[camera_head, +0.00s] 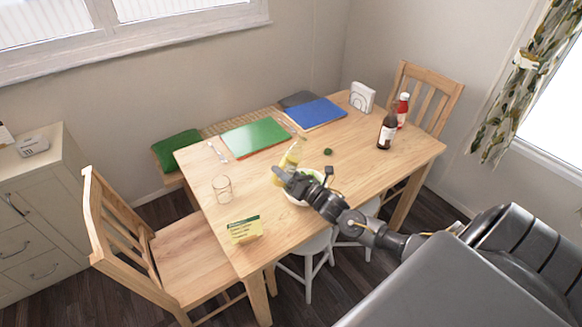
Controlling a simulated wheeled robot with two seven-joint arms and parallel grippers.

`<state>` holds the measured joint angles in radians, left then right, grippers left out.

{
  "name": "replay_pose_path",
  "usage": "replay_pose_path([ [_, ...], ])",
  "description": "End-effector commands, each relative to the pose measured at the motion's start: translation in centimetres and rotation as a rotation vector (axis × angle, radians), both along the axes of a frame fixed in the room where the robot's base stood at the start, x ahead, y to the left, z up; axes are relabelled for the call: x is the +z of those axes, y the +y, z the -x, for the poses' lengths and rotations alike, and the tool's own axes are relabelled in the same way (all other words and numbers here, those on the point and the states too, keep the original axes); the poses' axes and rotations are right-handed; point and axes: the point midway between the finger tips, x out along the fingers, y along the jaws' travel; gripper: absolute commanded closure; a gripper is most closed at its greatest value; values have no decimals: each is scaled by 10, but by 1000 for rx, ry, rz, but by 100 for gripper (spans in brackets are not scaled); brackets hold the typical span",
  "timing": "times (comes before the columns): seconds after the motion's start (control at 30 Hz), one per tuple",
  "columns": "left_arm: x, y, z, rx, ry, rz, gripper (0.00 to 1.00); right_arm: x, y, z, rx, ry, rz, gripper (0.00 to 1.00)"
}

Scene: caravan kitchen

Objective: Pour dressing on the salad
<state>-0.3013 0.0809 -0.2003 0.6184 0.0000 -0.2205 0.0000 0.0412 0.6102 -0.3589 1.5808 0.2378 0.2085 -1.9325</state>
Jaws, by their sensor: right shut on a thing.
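My right gripper (283,174) reaches over the middle of the wooden table and is shut on the dressing bottle (294,154). The bottle is pale yellow and tilted, its upper end leaning up and to the right. The white salad bowl (299,202) sits on the table below my gripper and forearm, which hide much of it; some green shows inside. I cannot tell whether any dressing is flowing. My left gripper is not in view.
The wooden table (350,150) holds a clear glass (222,188), a yellow-green card (244,229), a green mat (254,138), a blue mat (315,113), a dark brown bottle (387,132), a red bottle (402,108) and a white napkin holder (361,97). A small green item (328,152) lies behind the bowl.

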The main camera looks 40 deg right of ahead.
Motion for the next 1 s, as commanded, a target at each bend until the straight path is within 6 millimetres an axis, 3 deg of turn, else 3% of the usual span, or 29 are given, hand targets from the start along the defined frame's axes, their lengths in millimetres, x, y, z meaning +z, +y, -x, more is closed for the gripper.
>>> replay_pose_path([
  [0.1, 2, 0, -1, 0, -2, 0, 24, -6, -21, -8, -23, -1, -60, 83],
  [0.3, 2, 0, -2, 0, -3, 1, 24, -9, -29, -10, -29, -1, -93, 83],
  [0.8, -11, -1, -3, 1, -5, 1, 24, -21, 20, -11, -29, -3, -418, 83],
  [1.0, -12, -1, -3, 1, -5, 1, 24, -21, 27, -11, -29, -4, -473, 83],
])
